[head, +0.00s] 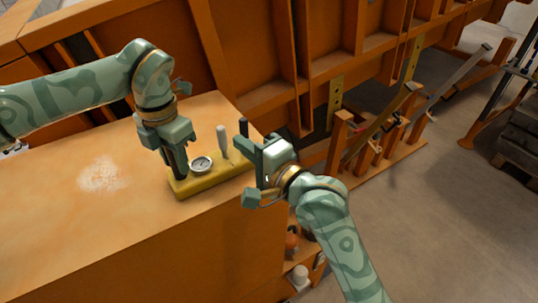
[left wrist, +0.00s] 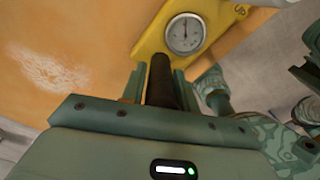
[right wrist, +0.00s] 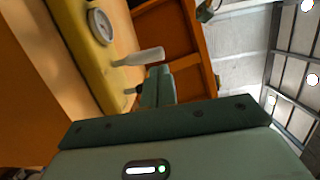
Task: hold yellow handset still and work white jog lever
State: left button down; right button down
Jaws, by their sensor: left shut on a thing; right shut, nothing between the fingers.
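The yellow handset (head: 207,183) lies on the orange bench top, with a round dial (head: 201,164) on its upper face. The white jog lever (head: 223,141) stands up from it, right of the dial; it also shows in the right wrist view (right wrist: 142,57). My left gripper (head: 181,170) is shut on the handset's dark grip (left wrist: 163,80), at the left end of the handset. My right gripper (head: 243,130) is shut and empty, beside the lever on its right. In the right wrist view its fingers (right wrist: 157,78) are close to the lever, and I cannot tell whether they touch it.
The orange bench top (head: 60,215) is clear to the left apart from a pale dusty patch (head: 103,175). A ribbed orange steel wall (head: 250,50) rises behind the bench. Orange posts and bars (head: 375,130) stand at the right, over open concrete floor (head: 440,220).

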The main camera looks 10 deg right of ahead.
jog(key=s+d+r, duration=0.2)
jog(key=s+d, duration=0.3)
jog(key=s, duration=0.2)
jog(key=shift+r, duration=0.25)
jog(key=shift+w, duration=0.1)
dwell(0.4)
pick_arm(q)
jog(key=c, duration=1)
grip_release()
